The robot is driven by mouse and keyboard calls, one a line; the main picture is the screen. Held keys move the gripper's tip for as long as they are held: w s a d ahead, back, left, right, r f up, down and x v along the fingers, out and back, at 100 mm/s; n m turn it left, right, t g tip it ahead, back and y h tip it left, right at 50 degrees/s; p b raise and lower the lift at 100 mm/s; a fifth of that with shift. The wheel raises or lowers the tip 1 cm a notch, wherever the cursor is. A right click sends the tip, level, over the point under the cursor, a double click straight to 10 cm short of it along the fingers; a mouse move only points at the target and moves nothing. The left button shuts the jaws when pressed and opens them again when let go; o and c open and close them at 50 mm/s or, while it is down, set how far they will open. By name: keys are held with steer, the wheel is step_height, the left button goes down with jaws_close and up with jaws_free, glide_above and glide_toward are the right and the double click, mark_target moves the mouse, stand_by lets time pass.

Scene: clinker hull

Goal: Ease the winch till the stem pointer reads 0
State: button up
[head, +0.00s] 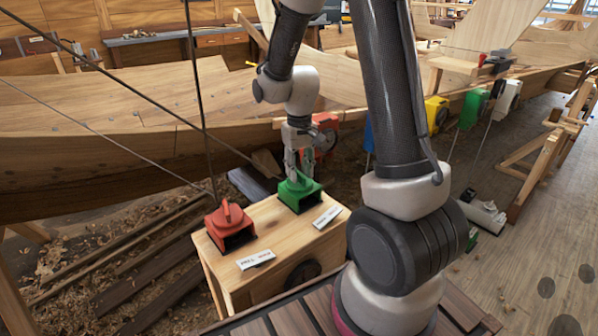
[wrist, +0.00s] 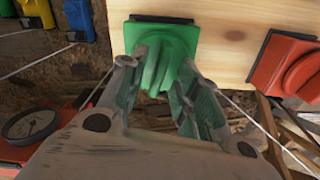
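A green winch unit (head: 299,193) with a raised ridge-shaped knob (wrist: 163,72) sits on a pale wooden box (head: 222,268). My gripper (head: 299,172) reaches down to that knob. In the wrist view its two fingertips (wrist: 164,66) lie on either side of the ridge and appear to touch it. A red unit (head: 230,228) with a similar knob stands on the same box to the left, and at the right of the wrist view (wrist: 289,66). A red gauge (wrist: 30,125) with a round pale dial shows at the wrist view's left; its reading is not legible.
White labels (head: 255,260) (head: 327,216) lie before the units, their text unclear. The planked hull (head: 90,165) runs behind. Blue, yellow (head: 436,114), green (head: 472,108) and white (head: 507,98) units line the hull at right. Thin taut lines cross at left. Open floor (head: 540,240) lies right.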

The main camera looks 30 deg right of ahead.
steer(key=shift+f, duration=0.5)
jaws_close()
steer(key=shift+m, duration=1)
jaws_free()
